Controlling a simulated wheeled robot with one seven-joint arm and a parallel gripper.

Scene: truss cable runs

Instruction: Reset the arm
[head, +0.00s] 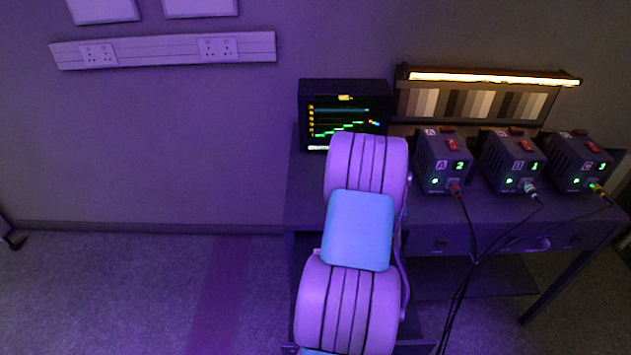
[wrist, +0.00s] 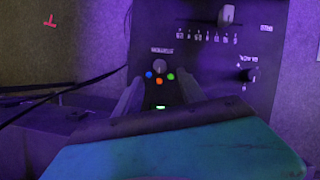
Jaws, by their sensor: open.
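My arm (head: 360,230) rises up the middle of the head view, in front of the bench. Its far end and my gripper are hidden there. In the wrist view, the two fingers of my gripper (wrist: 162,86) stand apart with nothing held between them. Beyond them is a dark control panel (wrist: 205,75) with a round knob, several coloured dots and a green light seen between the fingers. A slider handle (wrist: 226,15) and a second knob (wrist: 250,74) sit higher and to the right. I cannot tell whether the fingers touch the panel.
The bench (head: 305,190) carries a monitor (head: 345,112) and three power boxes, A (head: 443,160), B (head: 512,160) and C (head: 580,160), with cables hanging down right of my arm. A lit lamp bar (head: 490,78) is behind. The floor (head: 130,290) at left is clear.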

